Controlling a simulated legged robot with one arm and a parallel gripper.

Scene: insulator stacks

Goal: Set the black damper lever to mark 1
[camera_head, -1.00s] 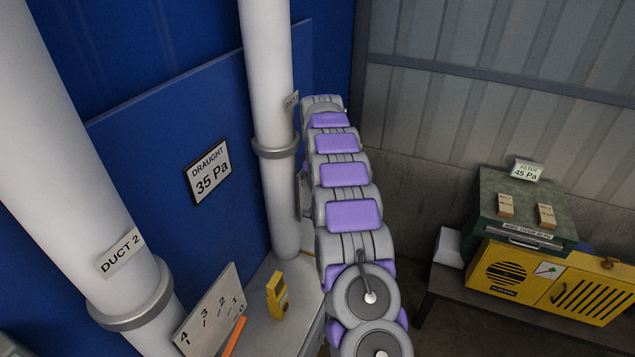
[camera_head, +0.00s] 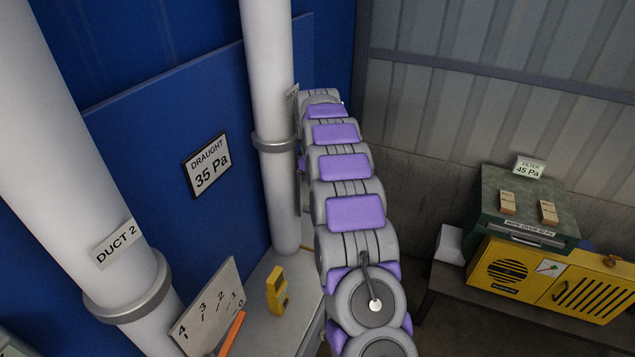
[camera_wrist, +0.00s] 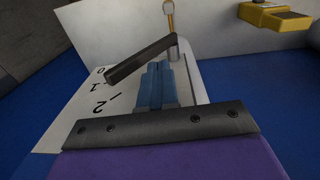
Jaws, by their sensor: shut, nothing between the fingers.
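The black damper lever (camera_wrist: 142,60) shows in the wrist view, running from its round pivot post on the right down left to the white scale plate (camera_wrist: 75,118). Its free tip lies close to marks 0 and 1; which one it meets exactly I cannot tell. My gripper (camera_wrist: 160,68) has its blue fingers shut and empty, on the near side of the lever, at the pivot half. Their tips look very close to the lever; contact is unclear. In the head view my arm hides the gripper and the black lever.
In the head view an orange lever (camera_head: 232,333) stands at another scale plate (camera_head: 208,308) by duct 2 (camera_head: 75,190). A yellow device (camera_head: 277,290) stands on the grey bench beside it. A far white duct (camera_head: 268,130) rises beside my arm. A green box (camera_head: 525,210) sits at right.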

